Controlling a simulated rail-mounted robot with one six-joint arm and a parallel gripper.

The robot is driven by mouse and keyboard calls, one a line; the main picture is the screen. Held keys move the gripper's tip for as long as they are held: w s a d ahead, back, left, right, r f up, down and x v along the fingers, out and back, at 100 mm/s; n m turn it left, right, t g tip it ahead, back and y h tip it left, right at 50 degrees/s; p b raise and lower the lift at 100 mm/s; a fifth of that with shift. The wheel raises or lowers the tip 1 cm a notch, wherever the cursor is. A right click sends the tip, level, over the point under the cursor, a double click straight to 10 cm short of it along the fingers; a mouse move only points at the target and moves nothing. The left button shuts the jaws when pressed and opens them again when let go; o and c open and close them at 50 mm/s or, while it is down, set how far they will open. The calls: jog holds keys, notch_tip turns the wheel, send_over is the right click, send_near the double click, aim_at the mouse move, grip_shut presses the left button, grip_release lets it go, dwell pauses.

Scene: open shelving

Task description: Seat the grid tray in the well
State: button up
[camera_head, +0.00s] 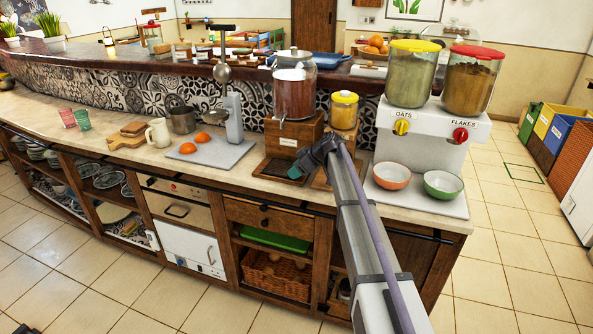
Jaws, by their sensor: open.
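A juice dispenser (295,92) with a dark red drink stands on a wooden stand (288,137) on the counter. At the stand's foot is a dark, flat, wood-edged recess (272,168), which looks like the well. I cannot make out whether the grid tray lies in it or elsewhere. My gripper (297,170) is over the right part of this recess, pointing down and left, with a small teal patch at its tip. It is open. The gripper and my arm hide part of the recess and the counter to its right.
A jar with a yellow lid (344,108) stands right of the dispenser. The cereal dispenser (420,140) and two bowls, orange (392,175) and green (443,184), are farther right. A juicer (234,118) and oranges on a grey board (212,154) are left.

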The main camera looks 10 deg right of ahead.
jog(key=shift+d+r+p, duration=0.1)
jog(key=shift+r+p, duration=0.2)
jog(key=shift+r, duration=0.1)
jog(key=p+v, duration=0.2)
jog(key=v, duration=0.1)
jog(key=shift+r, duration=0.1)
jog(key=s+d, duration=0.2)
jog(key=d, duration=0.1)
jog(key=s+d, duration=0.2)
jog(key=d, duration=0.1)
jog(key=s+d, duration=0.2)
jog(key=d, duration=0.2)
jog(key=shift+d+f, duration=0.1)
jog(key=shift+f, duration=0.25)
jog(key=s+a+f+m+g+h, duration=0.25)
jog(key=s+a, duration=0.35)
jog(key=s, duration=0.5)
jog(key=s+a+f+m+g+h, duration=0.15)
jog(key=s+a+m, duration=0.3)
jog(key=s, duration=0.75)
jog(key=s+a+r+m+h+p, duration=0.1)
jog(key=s+m, duration=0.4)
jog(key=s, duration=0.8)
jog(key=r+h+p, duration=0.1)
jog(key=h+p, duration=0.1)
jog(key=shift+s+a+r+g+h, duration=0.2)
jog(key=shift+a+r+g+h, duration=0.1)
jog(key=shift+a+r+h, duration=0.1)
